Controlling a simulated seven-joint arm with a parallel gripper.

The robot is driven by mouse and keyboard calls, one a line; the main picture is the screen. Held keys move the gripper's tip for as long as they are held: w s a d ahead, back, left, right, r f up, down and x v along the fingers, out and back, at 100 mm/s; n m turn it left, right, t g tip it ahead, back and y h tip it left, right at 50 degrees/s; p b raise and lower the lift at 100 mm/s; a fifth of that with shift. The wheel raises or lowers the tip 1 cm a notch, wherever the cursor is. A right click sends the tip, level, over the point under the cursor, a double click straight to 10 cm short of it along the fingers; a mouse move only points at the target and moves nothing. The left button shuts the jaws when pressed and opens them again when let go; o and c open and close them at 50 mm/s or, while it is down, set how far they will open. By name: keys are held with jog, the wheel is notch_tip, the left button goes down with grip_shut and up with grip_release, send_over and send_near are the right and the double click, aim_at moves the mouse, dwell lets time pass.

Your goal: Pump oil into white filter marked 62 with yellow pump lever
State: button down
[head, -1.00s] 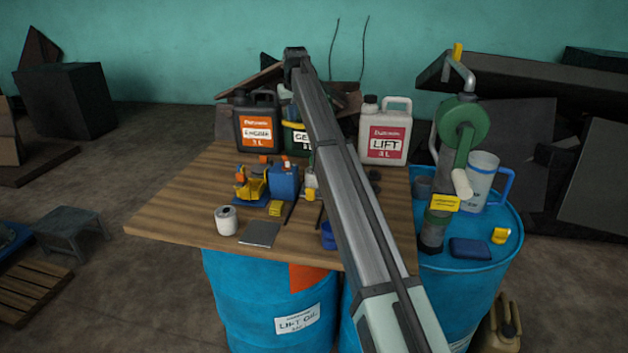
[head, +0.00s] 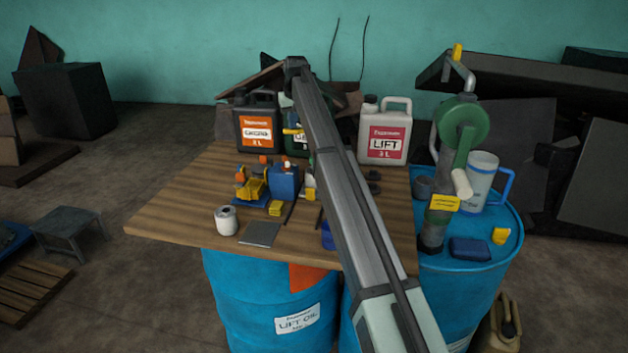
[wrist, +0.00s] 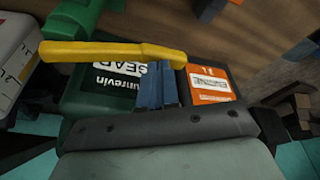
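A yellow lever (wrist: 110,52) lies across the wrist view in front of the green can. My gripper (wrist: 166,64) has its blue fingers close together at the lever's right part and appears shut on it. In the head view the lever (head: 292,131) shows as a small yellow piece left of my arm; the arm hides my fingers there. A white cylindrical filter (head: 226,220) stands upright at the table's front left; its marking is too small to read. A yellow device (head: 252,187) stands beside a blue block (head: 284,181) at mid-table.
The wooden table (head: 178,215) carries black (head: 257,125), green (head: 302,139) and white (head: 385,135) oil cans at its back. A grey plate (head: 260,233) lies near the filter. A green crank pump (head: 463,125) stands on the blue barrel (head: 470,280) at right.

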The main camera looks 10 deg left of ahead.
notch_tip(320, 180, up, 7)
dwell(0.8)
dwell(0.6)
jog(key=shift+f, duration=3.65)
notch_tip(320, 180, up, 8)
jog(key=shift+f, duration=0.25)
jog(key=shift+f, duration=0.1)
